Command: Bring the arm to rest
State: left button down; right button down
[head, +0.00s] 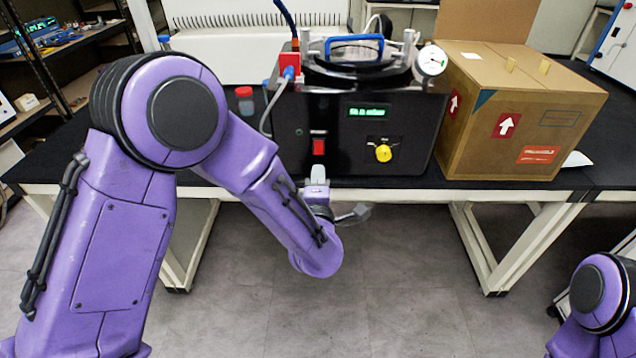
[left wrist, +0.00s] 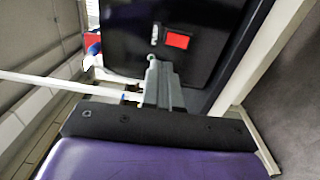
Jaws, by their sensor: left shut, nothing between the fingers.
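My left arm comes in from the left in the head view, bent at the elbow, with its forearm hanging down in front of the table. My left gripper (head: 318,172) is shut and empty, just in front of the lower front panel of the black freeze dryer (head: 278,130), below its red switch (head: 318,147). In the left wrist view the shut fingers (left wrist: 153,68) point at the dark panel near the red switch (left wrist: 177,40). I cannot tell whether they touch it. Only a purple joint of my right arm shows at the lower right of the head view; its gripper is out of view.
The freeze dryer stands on a black-topped table (head: 60,150). A cardboard box (head: 520,115) stands right of it, and a small red-lidded jar (head: 244,100) left of it. A shelf rack (head: 50,50) is at the far left. The floor before the table is clear.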

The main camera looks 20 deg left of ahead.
pick_arm(q)
jog(key=shift+s+d+r, duration=0.1)
jog(key=shift+s+d, duration=0.05)
jog(key=shift+s, duration=0.25)
jog(key=shift+s+d+r, duration=0.1)
jog(key=shift+s, duration=0.3)
jog(key=s+a+f+m+g+h, duration=0.25)
jog(key=s+f+m, duration=0.3)
jog(key=f, duration=0.45)
jog(key=s+a+f+m+g+h, duration=0.1)
jog(key=s+a+f+m+g, duration=0.1)
jog(key=s+f+m+g, duration=0.45)
jog(key=s+a+f+m+g, duration=0.1)
jog(key=s+a+f+g, duration=0.1)
jog(key=s+f, duration=0.6)
jog(key=s+a+f+m+g, duration=0.2)
jog(key=s+a+f, duration=0.3)
jog(key=s+f, duration=0.4)
jog(key=s+g+y, duration=0.1)
jog(key=s, duration=0.3)
jog(key=shift+s, duration=0.35)
